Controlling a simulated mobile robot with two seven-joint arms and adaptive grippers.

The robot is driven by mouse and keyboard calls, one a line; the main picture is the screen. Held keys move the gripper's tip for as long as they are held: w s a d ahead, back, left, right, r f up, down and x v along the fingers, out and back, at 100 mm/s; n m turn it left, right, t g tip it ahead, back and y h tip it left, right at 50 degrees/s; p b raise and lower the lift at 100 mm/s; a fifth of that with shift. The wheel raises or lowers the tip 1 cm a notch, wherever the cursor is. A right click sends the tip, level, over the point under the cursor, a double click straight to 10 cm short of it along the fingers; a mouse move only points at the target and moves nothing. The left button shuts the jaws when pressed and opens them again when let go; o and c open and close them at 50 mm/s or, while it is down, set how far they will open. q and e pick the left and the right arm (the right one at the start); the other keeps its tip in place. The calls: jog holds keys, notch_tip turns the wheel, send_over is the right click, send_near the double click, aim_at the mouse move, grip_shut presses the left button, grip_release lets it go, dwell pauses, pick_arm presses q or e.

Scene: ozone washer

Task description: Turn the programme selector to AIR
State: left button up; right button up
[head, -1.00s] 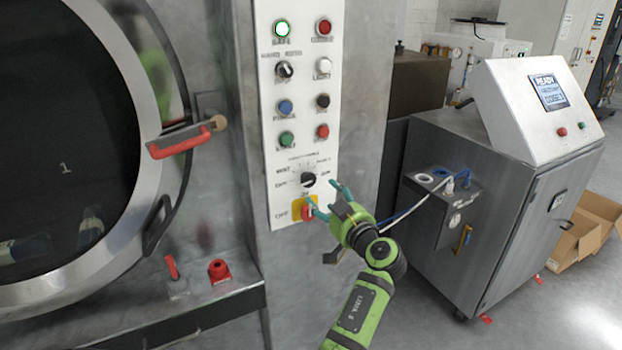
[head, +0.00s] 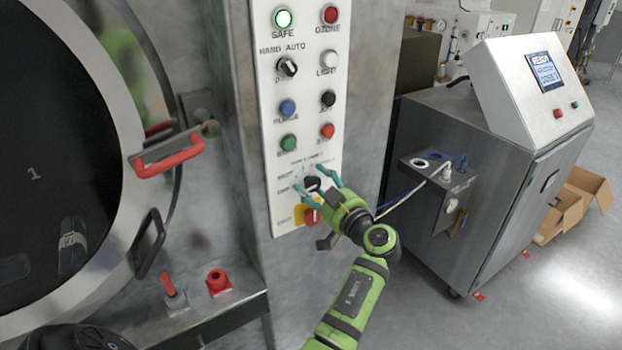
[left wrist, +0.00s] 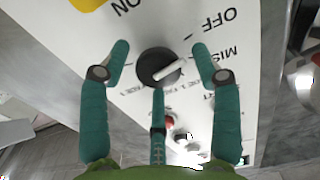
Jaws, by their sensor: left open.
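The programme selector (head: 311,184) is a round black knob with a white pointer, low on the white control panel (head: 333,105). It also shows in the left wrist view (left wrist: 157,67), where its pointer slants toward the upper right, near the printed OFF. I cannot read an AIR label. My left gripper (head: 316,190) is open with its teal fingers at the knob. In the left wrist view, two fingers of the gripper (left wrist: 160,62) flank the knob, and the third ends just below it. I cannot tell whether any finger touches it. My right gripper is not in view.
A red switch on a yellow plate (head: 299,216) sits just below the selector, close to the fingers. Several buttons and lamps stand above. A red-handled round door (head: 168,156) is left. A steel cabinet with a screen (head: 480,190) stands right, with hoses beside it.

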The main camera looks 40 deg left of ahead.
pick_arm(q)
jog(key=shift+d+r, duration=0.1)
jog(key=shift+d, duration=0.05)
jog(key=c, duration=1.1)
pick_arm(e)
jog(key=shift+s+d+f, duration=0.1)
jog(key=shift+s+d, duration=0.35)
